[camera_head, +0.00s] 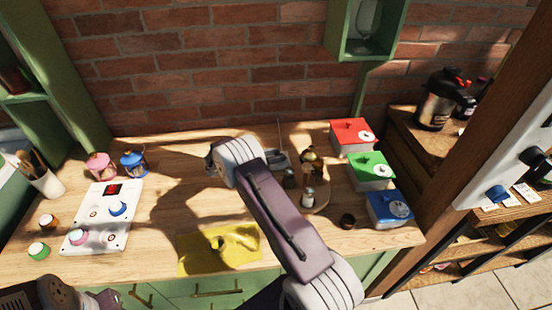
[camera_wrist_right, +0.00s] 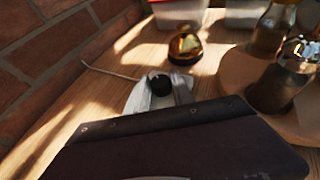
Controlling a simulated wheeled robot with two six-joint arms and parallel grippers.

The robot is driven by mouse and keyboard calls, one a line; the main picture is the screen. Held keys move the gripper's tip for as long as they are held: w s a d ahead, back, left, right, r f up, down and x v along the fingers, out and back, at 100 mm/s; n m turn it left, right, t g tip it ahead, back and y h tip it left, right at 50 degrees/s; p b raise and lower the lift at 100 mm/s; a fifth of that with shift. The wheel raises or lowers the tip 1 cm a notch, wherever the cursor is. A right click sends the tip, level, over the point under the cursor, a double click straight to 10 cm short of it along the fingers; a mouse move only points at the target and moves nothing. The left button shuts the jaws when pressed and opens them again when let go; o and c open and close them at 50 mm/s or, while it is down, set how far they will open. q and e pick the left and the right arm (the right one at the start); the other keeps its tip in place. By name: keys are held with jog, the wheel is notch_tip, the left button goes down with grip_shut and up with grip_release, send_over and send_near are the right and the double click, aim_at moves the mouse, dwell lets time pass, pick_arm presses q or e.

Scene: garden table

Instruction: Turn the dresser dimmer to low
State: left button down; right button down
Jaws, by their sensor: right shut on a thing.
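The dimmer (camera_head: 280,159) is a small grey unit on the wooden dresser top near the brick wall, with a thin cable. My right arm partly covers it in the head view. In the right wrist view its black knob (camera_wrist_right: 160,84) shows just beyond the dark gripper body, with pale grey parts beside it. My right gripper (camera_wrist_right: 160,96) is at the dimmer and shut on its knob; the contact is partly hidden. Any mark of the dimmer's setting is hidden. My left gripper (camera_head: 106,299) is at the lower left edge, away from the dimmer; its jaws are unclear.
Right of the dimmer stand a gold-topped item (camera_wrist_right: 184,46) and shakers on a round board (camera_head: 322,198). Red (camera_head: 350,131), green and blue lidded boxes line the right edge. A yellow cloth (camera_head: 200,255) lies in front. A white panel (camera_head: 90,235) with knobs is at left.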

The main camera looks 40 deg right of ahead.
jog(key=shift+w+f+m+g+b, duration=0.2)
jog(key=shift+f+m+g+b, duration=0.05)
jog(key=shift+m+g+b, duration=0.65)
jog(key=shift+r+m+g+b, duration=0.3)
jog(key=shift+m+g+b, duration=0.2)
jog(key=shift+g+b, duration=0.3)
jog(key=c, duration=1.1)
grip_release()
jog(key=shift+y, duration=0.3)
jog(key=v, duration=0.7)
jog(key=shift+v, duration=0.95)
jog(key=shift+s+a, duration=0.1)
